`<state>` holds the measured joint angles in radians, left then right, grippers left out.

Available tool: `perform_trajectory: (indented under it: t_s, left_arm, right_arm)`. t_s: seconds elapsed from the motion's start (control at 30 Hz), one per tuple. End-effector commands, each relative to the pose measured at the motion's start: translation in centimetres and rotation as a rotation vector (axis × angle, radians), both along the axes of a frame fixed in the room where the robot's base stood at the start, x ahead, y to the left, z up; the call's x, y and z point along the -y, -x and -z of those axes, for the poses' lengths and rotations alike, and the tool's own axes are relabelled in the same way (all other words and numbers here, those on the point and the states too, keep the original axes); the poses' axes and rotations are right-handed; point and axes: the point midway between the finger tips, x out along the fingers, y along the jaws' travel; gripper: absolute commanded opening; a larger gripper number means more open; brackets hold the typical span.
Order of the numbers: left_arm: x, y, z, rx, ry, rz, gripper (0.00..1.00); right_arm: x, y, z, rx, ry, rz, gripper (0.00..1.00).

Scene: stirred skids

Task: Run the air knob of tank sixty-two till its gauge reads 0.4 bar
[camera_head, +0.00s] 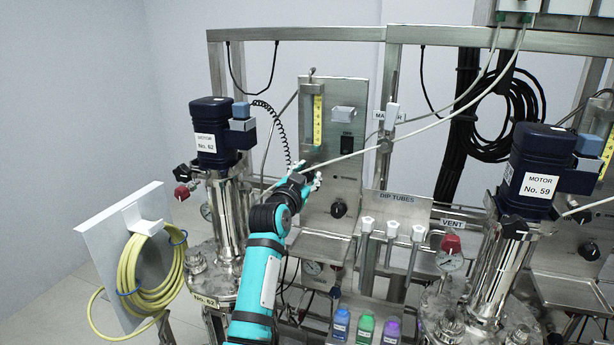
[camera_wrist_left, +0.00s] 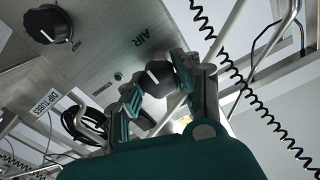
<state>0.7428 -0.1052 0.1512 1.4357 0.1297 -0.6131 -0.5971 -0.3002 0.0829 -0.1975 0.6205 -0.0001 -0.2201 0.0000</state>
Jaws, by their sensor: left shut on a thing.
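My left gripper (camera_head: 311,181) reaches to the steel panel (camera_head: 348,100) beside tank sixty-two (camera_head: 205,301). In the left wrist view its two fingers (camera_wrist_left: 158,82) are closed around a black knob with a white mark (camera_wrist_left: 158,74), below the word AIR on the panel. In the head view the gripper hides this knob. My right gripper is out of view.
A second black knob (camera_head: 338,208) is lower on the panel and also shows in the wrist view (camera_wrist_left: 48,24). A flow tube with a yellow scale (camera_head: 317,120) stands above my gripper. A pale hose crosses nearby. Dip tubes (camera_head: 391,230) stand to the right.

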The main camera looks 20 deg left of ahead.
Motion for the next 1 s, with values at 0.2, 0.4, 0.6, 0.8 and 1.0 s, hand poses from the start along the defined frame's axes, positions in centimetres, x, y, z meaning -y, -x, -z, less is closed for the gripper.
perform_trajectory:
  t_s: [0.2, 0.4, 0.6, 0.8, 1.0]
  left_arm:
    - [0.0, 0.0, 0.0, -0.001, 0.005, 0.0, 0.0]
    - [0.0, 0.0, -0.1, -0.003, 0.054, 0.001, 0.0]
    - [0.0, 0.0, -0.2, -0.009, 0.175, 0.001, 0.0]
    - [-0.1, 0.0, -0.2, -0.015, 0.348, 0.0, 0.0]
    - [-0.1, 0.0, -0.2, -0.02, 0.522, 0.0, 0.0]
  right_arm:
    - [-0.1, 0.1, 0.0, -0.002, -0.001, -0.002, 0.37]
    - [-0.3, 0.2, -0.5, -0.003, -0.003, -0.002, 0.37]
    - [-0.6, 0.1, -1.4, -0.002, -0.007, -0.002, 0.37]
    - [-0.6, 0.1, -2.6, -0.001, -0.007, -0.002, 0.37]
    - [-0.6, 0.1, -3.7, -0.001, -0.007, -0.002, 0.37]
